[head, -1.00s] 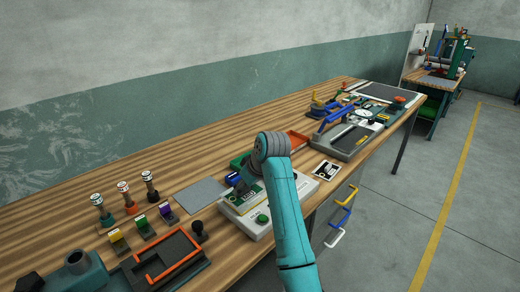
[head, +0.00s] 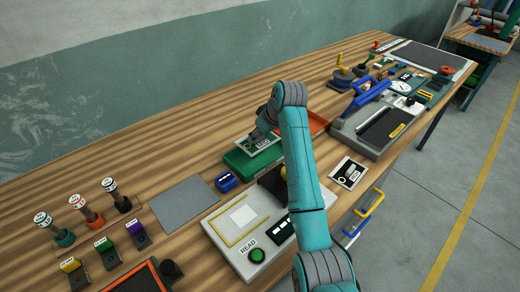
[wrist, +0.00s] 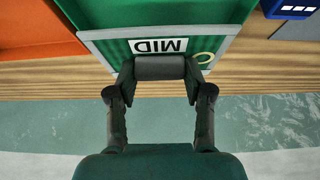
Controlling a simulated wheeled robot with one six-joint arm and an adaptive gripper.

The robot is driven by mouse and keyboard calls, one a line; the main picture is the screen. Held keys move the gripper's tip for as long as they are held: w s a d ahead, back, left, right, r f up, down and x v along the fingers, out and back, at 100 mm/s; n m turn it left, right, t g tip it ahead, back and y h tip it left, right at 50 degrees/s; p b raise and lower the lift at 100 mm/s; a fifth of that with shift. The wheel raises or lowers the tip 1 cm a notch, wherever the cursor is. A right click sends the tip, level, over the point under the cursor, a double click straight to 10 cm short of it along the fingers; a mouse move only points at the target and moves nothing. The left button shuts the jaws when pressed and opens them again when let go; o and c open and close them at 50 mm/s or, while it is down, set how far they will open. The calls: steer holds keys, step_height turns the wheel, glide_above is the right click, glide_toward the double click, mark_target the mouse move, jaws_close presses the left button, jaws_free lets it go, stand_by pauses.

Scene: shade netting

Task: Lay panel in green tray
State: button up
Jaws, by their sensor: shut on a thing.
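The panel (head: 268,144) is a flat green plate with a pale border and a label. In the wrist view the panel (wrist: 118,46) reads MID on its label. My gripper (head: 258,134) is shut on the panel's edge; the wrist view also shows the gripper (wrist: 160,68) with its fingers at that edge. The green tray (head: 238,158) lies under the panel in the head view, and the tray (wrist: 150,14) shows behind it in the wrist view. I cannot tell whether the panel touches the tray. The panel hides part of the tray.
An orange tray (head: 318,122) adjoins on the right. A small blue block (head: 226,181) sits at the near left. The white reader (head: 216,226) with a green button stands in front. A grey mat (head: 184,204) lies to the left. Bare wood lies behind.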

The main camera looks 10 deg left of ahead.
mark_target(259, 158)
step_height(259, 158, down, 8)
steer(key=shift+r, duration=0.25)
steer(key=shift+f, duration=0.1)
steer(key=o, duration=1.2)
steer(key=shift+o, duration=0.2)
steer(key=v, duration=1.2)
